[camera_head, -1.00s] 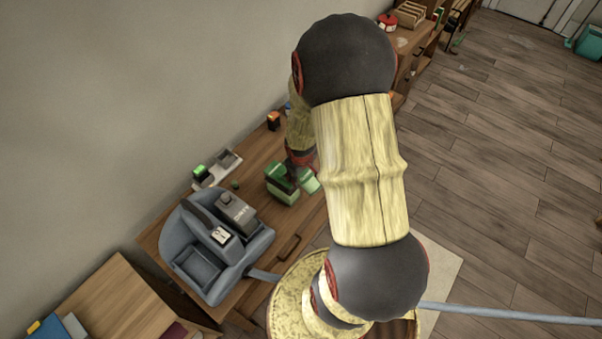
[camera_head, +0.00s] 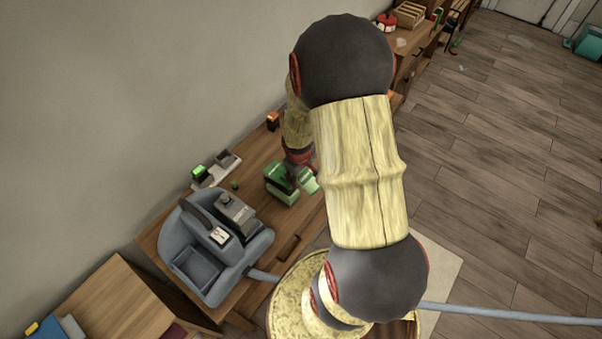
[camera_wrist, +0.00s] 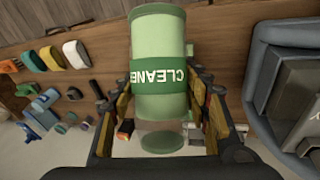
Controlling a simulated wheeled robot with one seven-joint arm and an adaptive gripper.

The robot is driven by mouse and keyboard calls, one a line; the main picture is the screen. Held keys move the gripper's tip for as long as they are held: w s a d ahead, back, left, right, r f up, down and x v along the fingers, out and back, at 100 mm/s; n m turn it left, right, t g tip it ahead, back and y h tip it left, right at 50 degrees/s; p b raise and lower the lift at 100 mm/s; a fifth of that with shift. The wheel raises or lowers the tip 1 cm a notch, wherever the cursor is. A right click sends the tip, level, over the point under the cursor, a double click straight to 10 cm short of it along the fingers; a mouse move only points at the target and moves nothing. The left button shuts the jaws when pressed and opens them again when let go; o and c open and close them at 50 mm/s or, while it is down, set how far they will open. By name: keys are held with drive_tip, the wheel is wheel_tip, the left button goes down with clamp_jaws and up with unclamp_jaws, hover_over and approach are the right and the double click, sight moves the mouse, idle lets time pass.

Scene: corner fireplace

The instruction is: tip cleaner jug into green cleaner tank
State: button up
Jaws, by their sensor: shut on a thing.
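A light green jug (camera_wrist: 160,52) with a dark green CLEANER band fills the middle of the wrist view, its lettering upside down. My gripper (camera_wrist: 165,104) is shut on it, with a finger on each side of the body. In the head view my gripper (camera_head: 302,162) is partly behind my own arm, with the pale green jug (camera_head: 309,181) just below it. The green tank (camera_head: 284,194) stands on the desk, close to the jug's left. I cannot tell whether they touch, and no liquid shows.
A blue-grey machine (camera_head: 225,268) stands on the wooden desk (camera_head: 262,218) to the left. The wall rises at the far left; open floor is at right.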

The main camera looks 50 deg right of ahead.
drive_tip(key=shift+s+f+g+b, duration=0.15)
drive_tip(key=shift+g+b, duration=0.35)
drive_tip(key=shift+g, duration=0.05)
drive_tip(key=shift+s+f+g+b, duration=0.15)
drive_tip(key=shift+g+b, duration=0.3)
drive_tip(key=shift+g, duration=0.1)
idle(2.3)
drive_tip(key=shift+s+f+n+g, duration=0.1)
drive_tip(key=shift+f+n+g, duration=0.1)
drive_tip(key=shift+g, duration=0.5)
drive_tip(key=shift+s+f+n+g, duration=0.1)
drive_tip(key=shift+f+g, duration=0.05)
drive_tip(key=shift+g, duration=0.55)
idle(1.6)
